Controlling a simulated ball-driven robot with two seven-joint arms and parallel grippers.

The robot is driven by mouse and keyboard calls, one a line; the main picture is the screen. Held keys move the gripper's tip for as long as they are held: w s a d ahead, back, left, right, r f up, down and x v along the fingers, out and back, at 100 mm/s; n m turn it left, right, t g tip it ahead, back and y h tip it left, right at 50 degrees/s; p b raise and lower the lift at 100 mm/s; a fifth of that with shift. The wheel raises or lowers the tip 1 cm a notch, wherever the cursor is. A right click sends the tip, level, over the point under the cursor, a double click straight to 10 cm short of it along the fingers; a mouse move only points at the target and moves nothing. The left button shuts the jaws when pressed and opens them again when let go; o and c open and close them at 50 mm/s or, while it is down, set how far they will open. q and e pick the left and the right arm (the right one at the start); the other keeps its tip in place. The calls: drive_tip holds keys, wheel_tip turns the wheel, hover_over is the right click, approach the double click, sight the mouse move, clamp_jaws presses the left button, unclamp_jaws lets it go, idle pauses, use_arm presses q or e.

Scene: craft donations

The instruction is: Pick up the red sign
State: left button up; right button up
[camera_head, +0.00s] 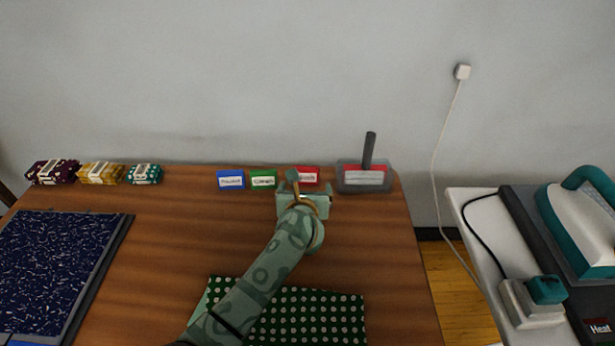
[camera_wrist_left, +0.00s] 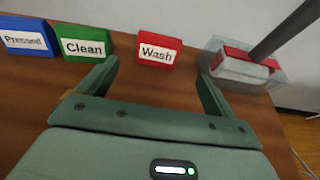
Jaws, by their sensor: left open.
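The red sign (camera_head: 308,172) stands near the back edge of the wooden table, partly hidden by my left gripper in the head view. In the left wrist view the red sign (camera_wrist_left: 157,62) shows whole, with a white label reading "Wash". My left gripper (camera_head: 309,186) is open and empty in front of the sign. In the left wrist view its two fingers (camera_wrist_left: 157,72) point toward the sign, which appears beyond and between the fingertips. My right gripper is in neither view.
A green "Clean" sign (camera_head: 263,179) and a blue "Pressed" sign (camera_head: 231,179) stand left of the red one. A clear container (camera_head: 346,184) with red inside and a dark upright handle (camera_head: 369,150) stands close on the right. Green dotted cloth (camera_head: 325,315) lies in front.

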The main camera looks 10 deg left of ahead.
sight(306, 178)
use_arm(q)
drive_tip(key=b+x, duration=0.1)
drive_tip(key=x, duration=0.3)
drive_tip(key=shift+f, duration=0.15)
drive_tip(key=b+x, duration=0.2)
drive_tip(key=x, duration=0.1)
drive_tip(key=b+x, duration=0.1)
drive_tip(key=shift+a+f, duration=0.3)
drive_tip(key=shift+f, duration=0.2)
drive_tip(key=shift+w+b, duration=0.35)
drive_tip(key=shift+w, duration=0.05)
drive_tip(key=shift+r, duration=0.25)
drive_tip(key=c, duration=1.1)
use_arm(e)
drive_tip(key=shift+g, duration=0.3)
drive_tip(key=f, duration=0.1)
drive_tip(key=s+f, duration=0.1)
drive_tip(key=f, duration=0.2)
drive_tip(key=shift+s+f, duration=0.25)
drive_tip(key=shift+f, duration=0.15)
